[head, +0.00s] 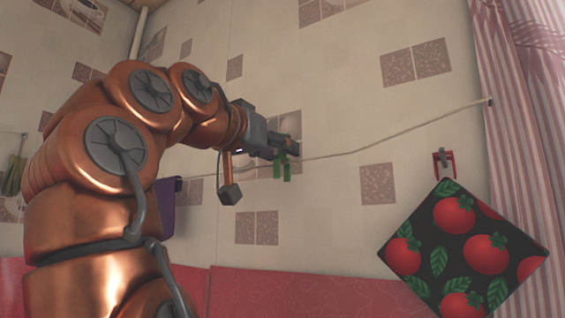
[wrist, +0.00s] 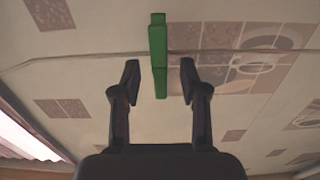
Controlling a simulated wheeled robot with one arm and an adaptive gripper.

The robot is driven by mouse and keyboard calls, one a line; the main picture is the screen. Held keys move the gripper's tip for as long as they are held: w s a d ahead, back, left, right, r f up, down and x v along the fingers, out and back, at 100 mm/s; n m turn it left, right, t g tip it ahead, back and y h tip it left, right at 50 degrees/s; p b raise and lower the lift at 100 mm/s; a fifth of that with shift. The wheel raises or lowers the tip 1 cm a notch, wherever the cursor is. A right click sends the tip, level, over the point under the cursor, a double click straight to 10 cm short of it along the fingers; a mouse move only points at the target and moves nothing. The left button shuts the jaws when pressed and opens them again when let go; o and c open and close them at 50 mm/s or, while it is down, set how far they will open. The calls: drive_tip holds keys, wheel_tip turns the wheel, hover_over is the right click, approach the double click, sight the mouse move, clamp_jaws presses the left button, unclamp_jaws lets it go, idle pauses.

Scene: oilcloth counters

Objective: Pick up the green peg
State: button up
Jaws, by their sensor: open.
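The green peg (wrist: 158,40) is on a thin cord strung along the tiled wall. In the wrist view it stands upright in the picture, with its lower end between my two fingertips and its upper part beyond them. My gripper (wrist: 160,78) is open, with a visible gap on each side of the peg. In the head view, the peg's green legs (head: 287,172) show just below my gripper (head: 286,146); its upper part is hidden there. I cannot tell the exact depth between fingers and peg.
The cord (head: 400,132) runs up to a fixing at the right. A purple cloth (head: 167,208) hangs behind my arm. A striped curtain (head: 515,120) is at the right edge.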

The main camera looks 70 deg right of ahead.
drive_tip(key=shift+x, duration=0.9)
clamp_jaws()
